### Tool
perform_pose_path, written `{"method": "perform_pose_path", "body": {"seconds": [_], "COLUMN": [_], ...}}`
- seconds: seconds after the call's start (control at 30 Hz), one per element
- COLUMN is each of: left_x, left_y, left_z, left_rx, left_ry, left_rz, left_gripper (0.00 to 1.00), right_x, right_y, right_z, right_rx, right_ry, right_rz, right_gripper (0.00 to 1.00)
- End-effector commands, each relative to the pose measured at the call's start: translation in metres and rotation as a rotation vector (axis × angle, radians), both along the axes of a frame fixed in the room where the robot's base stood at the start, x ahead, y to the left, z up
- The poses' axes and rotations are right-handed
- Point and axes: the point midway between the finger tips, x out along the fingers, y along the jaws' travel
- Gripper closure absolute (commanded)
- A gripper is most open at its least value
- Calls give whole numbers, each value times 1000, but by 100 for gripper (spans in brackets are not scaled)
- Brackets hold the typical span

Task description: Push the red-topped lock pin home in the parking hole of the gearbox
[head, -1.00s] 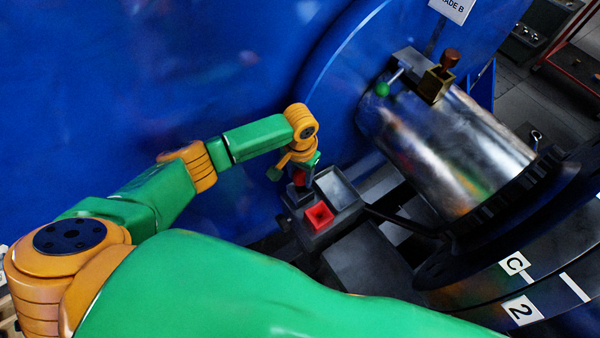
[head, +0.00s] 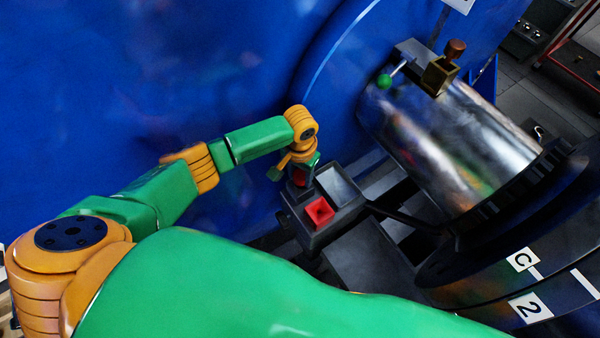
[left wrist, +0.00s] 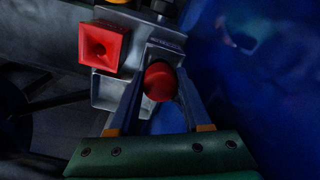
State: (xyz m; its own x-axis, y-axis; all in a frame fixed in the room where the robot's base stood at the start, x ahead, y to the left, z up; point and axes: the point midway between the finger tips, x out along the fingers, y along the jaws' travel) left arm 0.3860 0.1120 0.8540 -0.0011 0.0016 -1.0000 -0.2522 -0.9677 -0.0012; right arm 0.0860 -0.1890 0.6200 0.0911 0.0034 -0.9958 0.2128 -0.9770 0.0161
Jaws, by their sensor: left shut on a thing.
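The red-topped lock pin (left wrist: 158,80) shows its round red top between the fingers of my left gripper (left wrist: 160,92) in the left wrist view. The gripper is shut on it. In the head view my left gripper (head: 303,172) points down at the far left end of the dark grey gearbox (head: 338,232), and the pin's red top (head: 300,179) shows just below the wrist. The pin's shaft and the parking hole are hidden, so I cannot tell how deep the pin sits. My right gripper is not in view.
A red square funnel-shaped socket (head: 319,211) stands on the gearbox beside my left gripper, also in the left wrist view (left wrist: 103,47). An open grey compartment (head: 341,185) adjoins it. A shiny metal cylinder (head: 450,140) with a green-knobbed lever (head: 385,81) lies to the right.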

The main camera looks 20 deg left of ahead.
Motion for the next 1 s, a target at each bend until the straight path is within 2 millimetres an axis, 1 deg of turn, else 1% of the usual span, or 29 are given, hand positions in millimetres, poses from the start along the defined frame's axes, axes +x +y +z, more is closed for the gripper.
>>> {"method": "perform_pose_path", "body": {"seconds": [0.07, 0.1, 0.17, 0.2, 0.23, 0.47, 0.53, 0.57, 0.7, 0.8, 0.9, 1.0], "left_x": [0, 0, 0, 0, 0, 0, 0, 1, 1, 1, 0, 0], "left_y": [0, 0, 0, 0, 0, 0, 0, -1, -1, 0, 0, 0], "left_z": [-3, -2, -2, -2, -2, -2, 2, 6, 36, 55, 66, 70], "left_rx": [0, 0, 0, 0, 0, 0, -1, -2, -3, -2, -1, -1], "left_ry": [0, -1, -1, -1, -1, 0, -1, -3, -4, -5, -2, -1], "left_rz": [0, 0, 0, 0, 0, 0, 0, -1, -1, -1, -1, -1], "left_gripper": [100, 46, 30, 19, 17, 17, 17, 17, 17, 17, 17, 17], "right_x": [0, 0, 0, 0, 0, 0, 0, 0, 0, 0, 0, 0], "right_y": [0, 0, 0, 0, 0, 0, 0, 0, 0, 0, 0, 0], "right_z": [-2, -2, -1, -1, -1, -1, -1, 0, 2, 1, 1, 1], "right_rx": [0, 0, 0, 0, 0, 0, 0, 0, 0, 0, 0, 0], "right_ry": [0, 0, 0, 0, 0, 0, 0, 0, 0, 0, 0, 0], "right_rz": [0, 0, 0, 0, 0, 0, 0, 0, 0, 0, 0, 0], "right_gripper": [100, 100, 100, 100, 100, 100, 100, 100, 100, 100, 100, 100]}}
